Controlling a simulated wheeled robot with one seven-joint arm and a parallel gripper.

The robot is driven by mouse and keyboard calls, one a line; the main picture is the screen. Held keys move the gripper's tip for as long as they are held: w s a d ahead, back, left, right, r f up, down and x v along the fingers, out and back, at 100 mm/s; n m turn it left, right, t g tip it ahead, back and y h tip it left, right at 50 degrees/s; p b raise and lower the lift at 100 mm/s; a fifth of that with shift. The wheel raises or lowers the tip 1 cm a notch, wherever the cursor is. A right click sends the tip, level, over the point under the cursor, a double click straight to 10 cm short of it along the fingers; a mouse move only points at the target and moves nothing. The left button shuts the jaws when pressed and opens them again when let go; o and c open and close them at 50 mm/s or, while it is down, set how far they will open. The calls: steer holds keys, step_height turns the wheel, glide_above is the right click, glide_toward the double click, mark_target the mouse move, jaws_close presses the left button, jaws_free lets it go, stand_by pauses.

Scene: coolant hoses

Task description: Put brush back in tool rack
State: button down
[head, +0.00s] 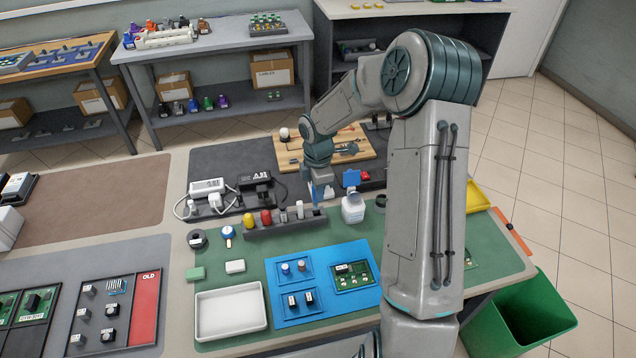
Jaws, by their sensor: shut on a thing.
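The tool rack (285,227) is a long dark grey block at the back of the green mat. It holds several upright tools, among them a yellow-handled one (249,221) and a red-handled one (266,217). My gripper (319,187) points down over the right end of the rack. It is shut on a slim blue piece, which appears to be the brush (315,194). The brush is roughly upright, with its lower end at or just above the rack's right end. I cannot tell whether it sits in a slot. The fingers are small and partly hidden.
A white bottle with a blue top (353,207) stands just right of the rack. A blue tray (322,284) and a white tray (231,311) lie in front. Chargers (207,190) and a wooden tool board (345,148) are behind. A green bin (520,312) is at right.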

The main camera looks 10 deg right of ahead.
steer(key=f+n+b, duration=0.1)
steer(key=n, duration=0.1)
steer(key=w+f+n+b, duration=0.1)
steer(key=n+b, duration=0.1)
steer(key=n, duration=0.1)
steer(key=w+f+n+b, duration=0.1)
steer(key=n+b, duration=0.1)
steer(key=n, duration=0.1)
steer(key=shift+w+d+f, duration=0.15)
steer(key=shift+d+f, duration=0.15)
steer(key=shift+f, duration=0.05)
steer(key=shift+p, duration=0.4)
stand_by(0.9)
steer(key=shift+f, duration=0.25)
steer(key=shift+f+b, duration=0.75)
steer(key=shift+f, duration=0.25)
steer(key=shift+f, duration=0.1)
steer(key=shift+f+b, duration=0.45)
steer(key=shift+f, duration=0.35)
